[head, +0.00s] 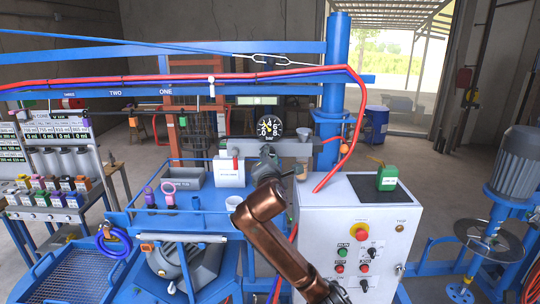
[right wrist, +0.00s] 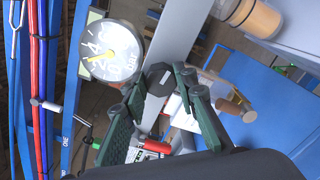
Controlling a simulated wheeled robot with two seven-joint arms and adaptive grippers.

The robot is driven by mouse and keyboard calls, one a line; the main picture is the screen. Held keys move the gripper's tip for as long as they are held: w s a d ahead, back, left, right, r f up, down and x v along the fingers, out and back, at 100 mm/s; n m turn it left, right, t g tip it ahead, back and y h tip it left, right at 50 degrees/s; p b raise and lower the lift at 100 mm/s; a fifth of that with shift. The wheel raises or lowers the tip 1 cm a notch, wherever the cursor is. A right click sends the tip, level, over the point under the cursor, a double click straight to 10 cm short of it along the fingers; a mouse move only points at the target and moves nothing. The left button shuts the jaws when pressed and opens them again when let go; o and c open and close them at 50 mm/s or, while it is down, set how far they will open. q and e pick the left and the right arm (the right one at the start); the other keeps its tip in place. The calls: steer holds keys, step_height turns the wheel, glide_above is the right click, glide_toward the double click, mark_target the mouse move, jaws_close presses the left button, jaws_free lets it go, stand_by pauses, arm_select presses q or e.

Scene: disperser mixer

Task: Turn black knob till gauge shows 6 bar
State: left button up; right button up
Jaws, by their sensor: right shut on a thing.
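The round pressure gauge (head: 270,126) sits above the grey bar in the head view, with a dark face, white markings and a yellow needle. It also shows tilted in the right wrist view (right wrist: 110,52). The black knob (right wrist: 157,79) is beside the gauge on the grey bar, between my right fingertips. My right gripper (head: 265,162) is shut on the knob, its dark green fingers (right wrist: 160,85) on either side of it. In the head view my gripper and wrist hide the knob. My left gripper is not in view.
A white control box (head: 343,216) with buttons stands right of my arm, with a green canister (head: 387,178) on top. The blue table (head: 190,222) on the left holds a grey bin (head: 182,179) and cups. A red hose (head: 357,120) hangs beside the blue post (head: 336,65).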

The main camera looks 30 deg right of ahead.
steer(key=m, duration=0.4)
steer(key=m+b, duration=0.1)
steer(key=m, duration=0.9)
steer(key=shift+f, duration=0.35)
steer(key=shift+m, duration=0.3)
steer(key=o, duration=1.2)
steer(key=shift+r, duration=0.1)
steer(key=shift+c, duration=0.2)
steer(key=shift+s, duration=0.1)
steer(key=v, duration=1.2)
